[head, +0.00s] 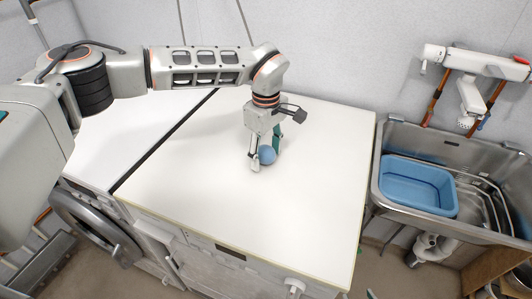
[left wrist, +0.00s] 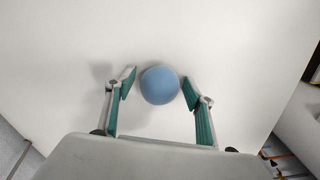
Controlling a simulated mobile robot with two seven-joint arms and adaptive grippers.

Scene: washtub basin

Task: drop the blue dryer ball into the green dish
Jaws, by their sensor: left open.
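The blue dryer ball (head: 268,155) rests on the white worktop (head: 310,210), near its middle. It also shows in the left wrist view as a plain blue ball (left wrist: 160,85). My left gripper (head: 266,158) points down over the ball, open, with one finger on each side. In the left wrist view the fingertips of my left gripper (left wrist: 160,84) flank the ball; a narrow gap shows on the left, and the right tip is very close to it. No green dish is seen in either view. My right gripper is not in view.
A metal sink (head: 384,165) stands to the right with a blue tub (head: 418,185) in it. A wall tap (head: 475,62) hangs above it. A front-loading washer (head: 95,225) is at lower left. The worktop around the ball is clear.

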